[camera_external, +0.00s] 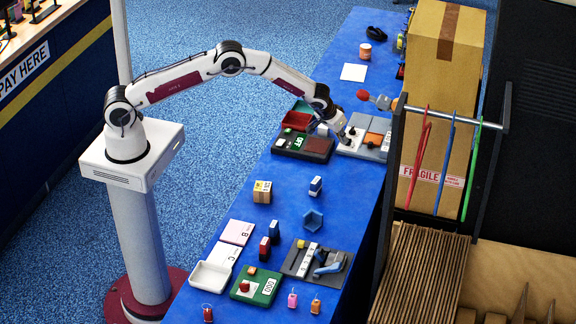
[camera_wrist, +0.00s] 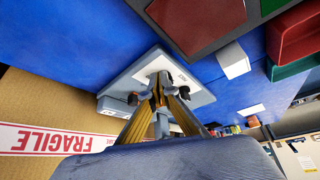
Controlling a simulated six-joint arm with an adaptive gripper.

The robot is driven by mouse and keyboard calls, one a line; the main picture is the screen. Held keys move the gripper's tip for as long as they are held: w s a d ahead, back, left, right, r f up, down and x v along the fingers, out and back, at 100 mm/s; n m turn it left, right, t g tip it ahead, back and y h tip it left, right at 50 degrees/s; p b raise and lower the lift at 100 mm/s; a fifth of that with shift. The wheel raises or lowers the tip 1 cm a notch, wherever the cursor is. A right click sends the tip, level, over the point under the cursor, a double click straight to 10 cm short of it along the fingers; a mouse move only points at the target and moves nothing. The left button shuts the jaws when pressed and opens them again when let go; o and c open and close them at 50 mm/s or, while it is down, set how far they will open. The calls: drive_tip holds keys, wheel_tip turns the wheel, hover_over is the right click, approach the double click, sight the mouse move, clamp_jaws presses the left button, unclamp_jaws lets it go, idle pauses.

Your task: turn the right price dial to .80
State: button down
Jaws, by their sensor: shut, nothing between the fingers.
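My gripper (camera_external: 345,137) is at the end of the outstretched arm, low over a light grey unit (camera_external: 380,152) toward the far part of the blue table. In the wrist view the gold fingers of my gripper (camera_wrist: 157,88) are shut and empty, their tips over the same grey unit (camera_wrist: 117,104). The unit has a white label (camera_wrist: 152,66) and small dark knobs, one of them (camera_wrist: 133,98) left of the fingertips. The fingers hide part of the unit. I cannot tell whether the tips touch a dial, nor read the dial's value.
A dark panel with a green display (camera_external: 298,143) and brown pad (camera_external: 318,145) sits left of the unit, with red and green trays (camera_external: 296,120) behind. A tall carton (camera_external: 445,70) and a hanging rack (camera_external: 450,117) stand to the right.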

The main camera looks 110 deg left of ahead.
drive_tip(key=shift+s+a, duration=0.3)
drive_tip(key=shift+s, duration=0.15)
idle(0.5)
drive_tip(key=shift+s+d, duration=0.25)
drive_tip(key=shift+d, duration=0.1)
idle(0.4)
drive_tip(key=shift+r, duration=0.15)
drive_tip(key=shift+r, duration=2.9)
drive_tip(key=shift+w+d+r, duration=0.35)
drive_tip(key=shift+d+r, duration=0.1)
drive_tip(key=shift+r, duration=0.05)
drive_tip(key=shift+f, duration=0.2)
drive_tip(key=shift+f, duration=3.35)
